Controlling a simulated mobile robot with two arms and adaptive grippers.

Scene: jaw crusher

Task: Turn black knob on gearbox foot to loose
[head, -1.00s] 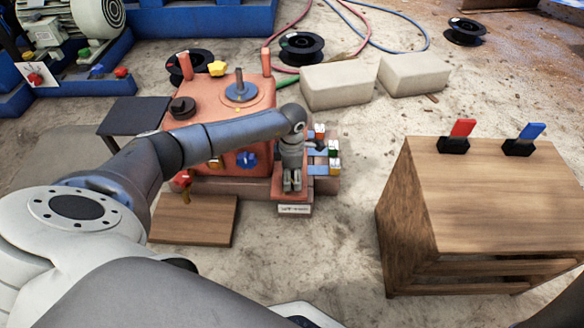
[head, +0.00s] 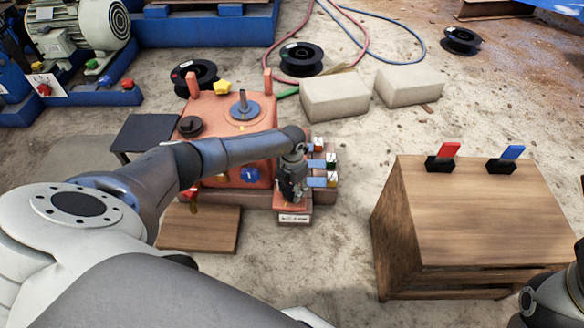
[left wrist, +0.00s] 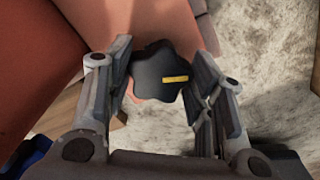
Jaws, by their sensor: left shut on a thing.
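The black knob (left wrist: 150,72), lobed with a yellow mark (left wrist: 175,78), shows in the left wrist view between the fingers of my left gripper (left wrist: 158,88). The gripper is shut on the knob. In the head view my left gripper (head: 292,190) points down at the front right foot of the orange gearbox (head: 215,112), and it hides the knob there. A small label plate (head: 294,218) is on the foot's front. My right gripper's fingers are not in view.
A blue knob (head: 250,175) is on the gearbox front. A wooden cabinet (head: 485,215) with a red lever (head: 449,150) and a blue lever (head: 513,152) stands right. Sandy floor (head: 345,235) lies between.

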